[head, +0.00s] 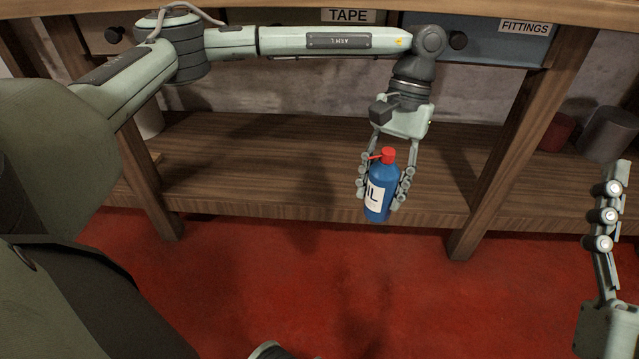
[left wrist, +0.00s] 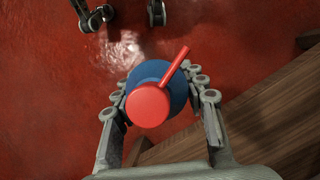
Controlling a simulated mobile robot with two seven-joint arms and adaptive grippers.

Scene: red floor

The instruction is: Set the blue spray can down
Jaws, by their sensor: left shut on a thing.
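The blue spray can (head: 379,202) has a red cap with a red nozzle and a white label with dark letters. My left gripper (head: 382,190) is shut on it, one finger on each side, and holds it nearly upright. In the head view the can overlaps the front of the lower wooden shelf (head: 260,185). In the left wrist view I look down on the can's red cap and blue shoulder (left wrist: 174,86), with red floor around it and the shelf edge at the right. My right gripper (head: 605,220) is at the right edge; its opening is unclear.
Bench legs (head: 515,130) stand on both sides of the shelf bay. Drawers marked TAPE and FITTINGS (head: 490,42) are above. A grey cylinder (head: 607,133) and a red object (head: 557,132) sit at the right. The shelf left of the can is bare, as is the red floor (head: 330,270) in front.

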